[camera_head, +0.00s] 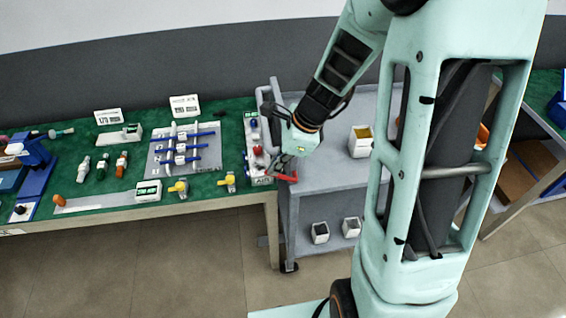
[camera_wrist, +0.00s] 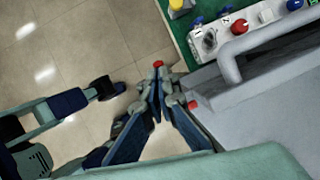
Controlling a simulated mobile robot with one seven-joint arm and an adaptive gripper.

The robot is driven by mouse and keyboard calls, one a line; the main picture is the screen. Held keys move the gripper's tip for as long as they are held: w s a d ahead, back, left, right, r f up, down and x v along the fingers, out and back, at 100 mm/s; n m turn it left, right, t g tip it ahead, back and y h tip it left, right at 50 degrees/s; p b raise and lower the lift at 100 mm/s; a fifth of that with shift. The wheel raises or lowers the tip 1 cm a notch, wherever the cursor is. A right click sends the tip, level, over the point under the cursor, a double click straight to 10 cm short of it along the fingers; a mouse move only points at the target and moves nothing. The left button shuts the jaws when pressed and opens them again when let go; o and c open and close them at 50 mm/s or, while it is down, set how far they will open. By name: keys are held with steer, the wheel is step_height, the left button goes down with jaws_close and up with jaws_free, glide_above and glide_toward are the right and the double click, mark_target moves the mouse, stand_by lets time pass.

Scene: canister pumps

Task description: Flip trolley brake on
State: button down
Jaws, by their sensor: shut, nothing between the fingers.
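The grey trolley (camera_head: 322,182) stands right of the green bench in the head view. Its grey edge and bent handle (camera_wrist: 232,62) show in the wrist view. A red bar-like part (camera_head: 284,177), which looks like the brake lever, is by the trolley's left front corner. In the wrist view, red shows in two spots, a round end (camera_wrist: 158,64) beyond the fingertips and a piece against the trolley side; the fingers cover the space between. My gripper (camera_wrist: 155,92) is shut and empty, pointing down close to the red part. I cannot tell whether it touches.
The green bench (camera_head: 224,192) with a panel of knobs (camera_head: 256,150) is close left of my gripper. A white bin (camera_head: 361,142) stands on the trolley top, with two small bins (camera_head: 320,233) on its lower shelf. Floor (camera_head: 190,265) in front of the bench is clear.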

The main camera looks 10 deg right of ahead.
steer(key=shift+a+f, duration=0.3)
steer(key=shift+a, duration=0.1)
steer(key=shift+s+a+f, duration=0.1)
stand_by(0.3)
step_height(320, 180, up, 13)
steer(key=s+p, duration=0.2)
steer(key=p, duration=0.1)
steer(key=shift+a, duration=0.25)
stand_by(0.5)
